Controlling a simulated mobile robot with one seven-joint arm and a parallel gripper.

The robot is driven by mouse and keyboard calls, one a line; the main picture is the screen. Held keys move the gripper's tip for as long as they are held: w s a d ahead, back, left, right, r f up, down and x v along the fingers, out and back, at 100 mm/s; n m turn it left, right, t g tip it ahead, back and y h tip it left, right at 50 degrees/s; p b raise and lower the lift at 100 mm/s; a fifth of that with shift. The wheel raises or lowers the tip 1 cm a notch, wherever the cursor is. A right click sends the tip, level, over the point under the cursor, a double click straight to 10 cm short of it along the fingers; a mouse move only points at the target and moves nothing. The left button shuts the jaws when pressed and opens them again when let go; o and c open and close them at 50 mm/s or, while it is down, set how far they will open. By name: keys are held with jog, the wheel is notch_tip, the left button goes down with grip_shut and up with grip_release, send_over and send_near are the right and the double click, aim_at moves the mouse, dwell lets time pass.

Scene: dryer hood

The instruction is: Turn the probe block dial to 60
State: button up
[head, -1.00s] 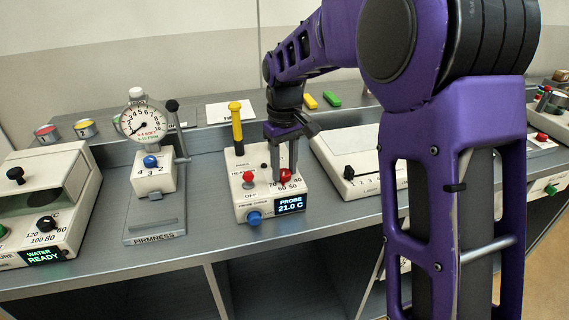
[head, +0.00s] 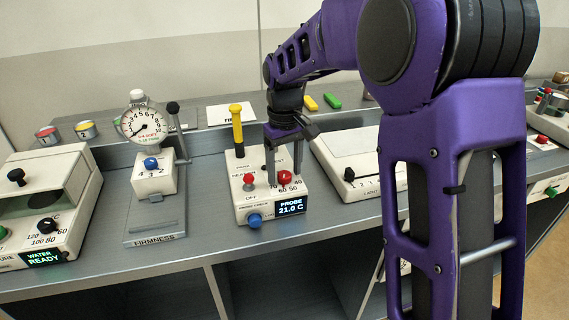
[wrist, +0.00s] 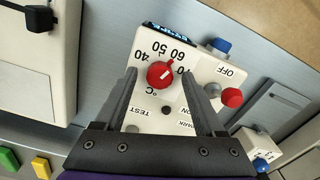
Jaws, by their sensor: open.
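The white probe block (head: 241,208) stands on the bench with its display reading PROBE 21.0 C. My gripper (head: 284,174) is open just above the block. In the wrist view, the gripper's fingers (wrist: 160,72) are on either side of the dial, with gaps to it.
A red knob (head: 249,179), a blue button (head: 254,220) and a yellow-handled probe (head: 236,128) are on the block near the dial. The firmness gauge (head: 143,124) stands to the left. A white unit with a black slider (head: 349,174) stands close on the right.

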aim_at(284, 174)
notch_tip(284, 174, up, 18)
jog(key=p, duration=0.2)
jog(key=shift+f+p, duration=0.25)
jog(key=shift+p, duration=0.15)
